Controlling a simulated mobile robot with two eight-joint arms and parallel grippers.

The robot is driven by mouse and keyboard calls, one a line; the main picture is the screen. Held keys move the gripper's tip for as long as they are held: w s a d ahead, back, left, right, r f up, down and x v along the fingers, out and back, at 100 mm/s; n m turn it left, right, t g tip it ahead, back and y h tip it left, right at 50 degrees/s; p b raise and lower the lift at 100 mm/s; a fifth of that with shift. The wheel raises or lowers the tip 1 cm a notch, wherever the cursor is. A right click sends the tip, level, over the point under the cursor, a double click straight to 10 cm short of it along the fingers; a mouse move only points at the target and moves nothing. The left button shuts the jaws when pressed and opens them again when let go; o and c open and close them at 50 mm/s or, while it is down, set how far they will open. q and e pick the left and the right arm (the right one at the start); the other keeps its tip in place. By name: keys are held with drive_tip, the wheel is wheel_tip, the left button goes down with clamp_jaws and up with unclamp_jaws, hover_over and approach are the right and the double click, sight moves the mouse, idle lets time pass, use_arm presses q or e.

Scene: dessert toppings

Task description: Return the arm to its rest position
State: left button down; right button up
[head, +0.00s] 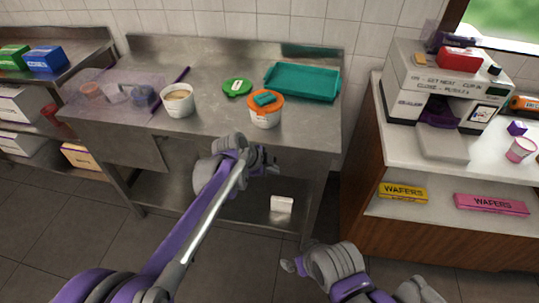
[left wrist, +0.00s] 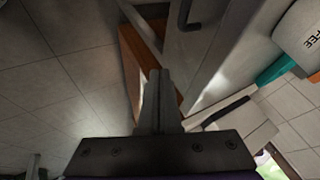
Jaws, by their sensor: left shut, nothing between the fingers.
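My left arm reaches in from the lower left in the head view, and its gripper (head: 272,162) hangs in front of the steel table (head: 215,130), near its front edge. In the left wrist view its two fingers (left wrist: 158,75) are pressed together with nothing between them. Part of my right arm shows at the bottom right of the head view, with what looks like its gripper (head: 291,265) low over the floor. Whether that one is open or shut is unclear.
The table holds a white tub (head: 177,101), an orange-rimmed tub (head: 265,113), a green lid (head: 237,87), a teal tray (head: 302,82) and a clear bin (head: 110,101). A wooden counter (head: 385,225) stands at right. A white box (head: 282,204) sits below the table.

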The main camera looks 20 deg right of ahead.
use_arm(q)
drive_tip(key=s+a+r+n+t+y+p, duration=0.1)
drive_tip(key=s+a+r+n, duration=0.25)
drive_tip(key=a, duration=0.45)
drive_tip(key=s+a+r+n+y+p, duration=0.1)
drive_tip(key=s+a+r+n, duration=0.1)
drive_tip(key=s+a+n, duration=0.35)
drive_tip(key=s+a+r+n+t+y+p, duration=0.1)
drive_tip(key=s+a+r+n+y, duration=0.1)
drive_tip(key=a, duration=0.8)
drive_tip(key=s+a+f+n+y+p, duration=0.2)
drive_tip(key=s+a+n+y, duration=0.1)
drive_tip(key=s+a+n, duration=0.8)
drive_tip(key=s+a, duration=0.2)
drive_tip(key=s, duration=0.2)
drive_tip(key=shift+a+f+n+t+p, duration=0.3)
drive_tip(key=shift+a+f+t+p, duration=0.05)
drive_tip(key=shift+a+t, duration=0.05)
